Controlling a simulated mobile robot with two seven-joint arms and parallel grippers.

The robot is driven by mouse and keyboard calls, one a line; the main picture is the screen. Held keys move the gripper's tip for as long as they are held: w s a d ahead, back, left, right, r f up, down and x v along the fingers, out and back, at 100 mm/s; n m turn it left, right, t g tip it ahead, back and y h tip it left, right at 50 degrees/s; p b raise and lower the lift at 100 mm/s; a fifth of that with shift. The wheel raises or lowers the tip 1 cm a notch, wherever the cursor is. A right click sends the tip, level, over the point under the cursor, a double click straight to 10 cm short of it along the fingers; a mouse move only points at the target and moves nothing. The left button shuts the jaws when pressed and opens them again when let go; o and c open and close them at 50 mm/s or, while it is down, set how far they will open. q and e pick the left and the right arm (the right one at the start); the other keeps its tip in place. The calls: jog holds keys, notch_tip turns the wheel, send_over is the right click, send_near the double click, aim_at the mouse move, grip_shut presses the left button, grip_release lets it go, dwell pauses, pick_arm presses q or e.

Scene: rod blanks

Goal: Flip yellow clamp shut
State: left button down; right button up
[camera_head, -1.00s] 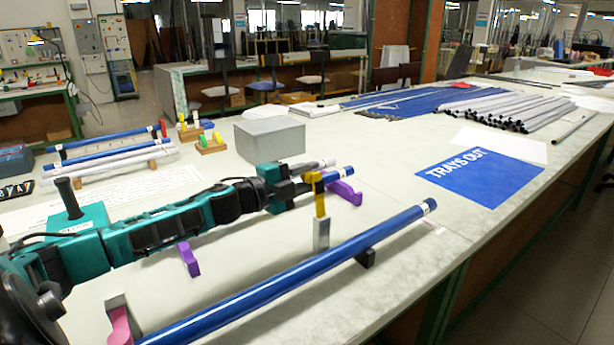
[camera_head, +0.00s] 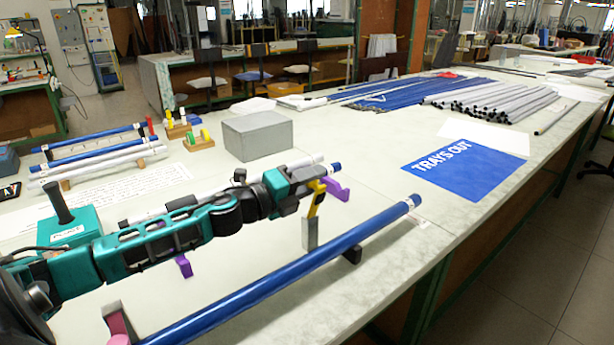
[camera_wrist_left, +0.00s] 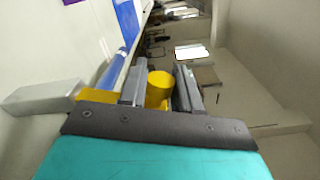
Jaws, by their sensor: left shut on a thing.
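The yellow clamp (camera_head: 314,203) is a yellow arm on an upright grey post (camera_head: 310,234), between the front blue rod (camera_head: 285,271) and a rear rod. Its arm leans with its top to the right. My left gripper (camera_head: 318,186) is shut on the upper part of this arm. In the left wrist view the rounded yellow end (camera_wrist_left: 159,88) sits between the two grey fingers, and the grey post (camera_wrist_left: 38,98) lies to the left. The arm and gripper hide part of the rear rod. My right gripper is not in view.
A purple support (camera_head: 337,190) stands behind the clamp. A grey box (camera_head: 257,135) is farther back. A blue "TRAYS OUT" sheet (camera_head: 465,172) lies right on the table.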

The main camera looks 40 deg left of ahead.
pick_arm(q)
jog(key=shift+d, duration=0.15)
jog(key=c, duration=0.9)
grip_release()
jog(key=shift+s, duration=0.1)
jog(key=shift+v, duration=6.4)
